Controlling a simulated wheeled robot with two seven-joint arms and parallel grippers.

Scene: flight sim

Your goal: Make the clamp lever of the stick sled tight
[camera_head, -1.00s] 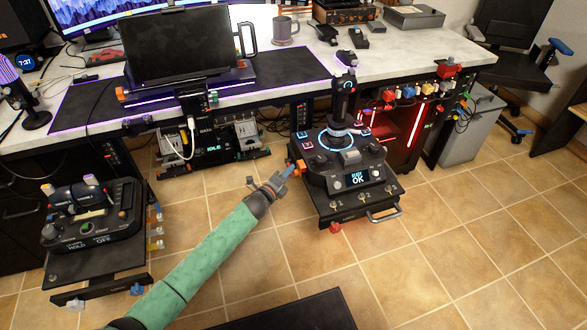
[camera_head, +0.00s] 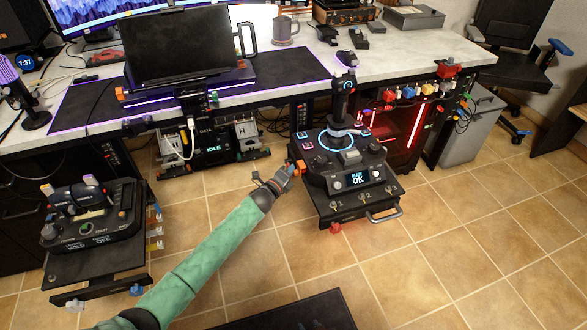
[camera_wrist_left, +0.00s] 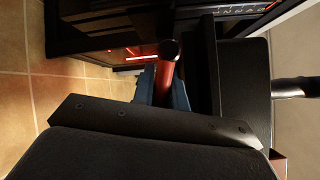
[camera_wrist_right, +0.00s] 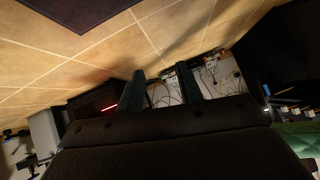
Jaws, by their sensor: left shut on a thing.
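My left gripper (camera_head: 289,173), on the green arm, is at that side. In the left wrist view my blue left fingers (camera_wrist_left: 163,90) are closed around the red clamp lever (camera_wrist_left: 168,70); their far ends are partly hidden behind it. My right gripper (camera_wrist_right: 163,90) shows only in the right wrist view, with fingers apart and nothing between them.
The desk (camera_head: 420,60) runs along the back. Another sled with a control unit (camera_head: 95,265) stands at the left. A second unit (camera_head: 215,140) sits under the desk. A grey bin (camera_head: 468,125) is at the right. The tiled floor (camera_head: 450,250) in front is largely clear.

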